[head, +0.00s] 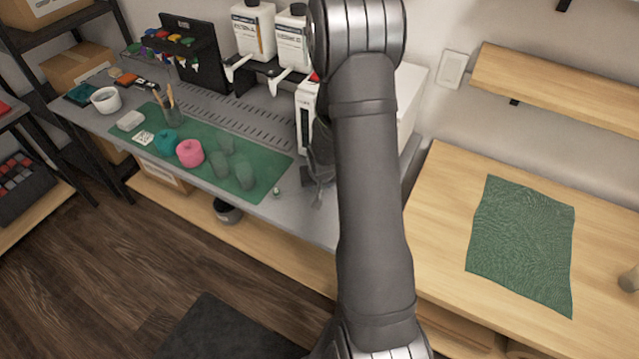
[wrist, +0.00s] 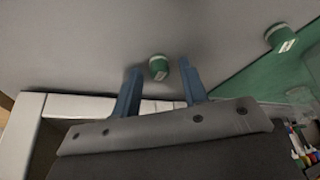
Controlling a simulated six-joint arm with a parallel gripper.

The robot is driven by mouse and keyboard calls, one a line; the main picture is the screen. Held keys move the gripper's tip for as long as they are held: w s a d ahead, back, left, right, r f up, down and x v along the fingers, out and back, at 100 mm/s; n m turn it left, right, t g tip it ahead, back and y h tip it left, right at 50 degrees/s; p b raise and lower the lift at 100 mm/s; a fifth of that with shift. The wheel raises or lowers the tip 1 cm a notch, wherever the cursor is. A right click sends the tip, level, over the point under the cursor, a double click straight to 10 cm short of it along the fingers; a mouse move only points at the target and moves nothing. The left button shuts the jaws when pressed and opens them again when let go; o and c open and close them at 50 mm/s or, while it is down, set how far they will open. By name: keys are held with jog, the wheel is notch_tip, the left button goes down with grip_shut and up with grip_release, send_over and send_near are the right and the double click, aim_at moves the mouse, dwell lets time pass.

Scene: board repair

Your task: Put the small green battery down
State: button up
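In the wrist view my gripper (wrist: 160,66) has its two blue fingers spread. A small green battery (wrist: 158,68) with a pale label lies between the fingertips, with a gap on each side. It appears to be on the grey bench top (wrist: 80,40), but I cannot tell its exact height. A second, larger-looking green cylinder (wrist: 280,37) with a white label is at the upper right, by the green mat's edge. In the head view my gripper (head: 318,196) is low over the bench, partly behind my arm. A small green-and-white piece (head: 276,191) stands to its left.
White bottles (head: 254,30) stand at the back. A wooden table (head: 450,215) with a green cloth (head: 520,245) is at the right.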

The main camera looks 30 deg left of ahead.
jog(key=v, duration=1.2)
jog(key=shift+r, duration=0.15)
jog(key=shift+w, duration=0.1)
jog(key=x, duration=1.2)
jog(key=shift+f, duration=0.2)
jog(key=shift+r, duration=0.15)
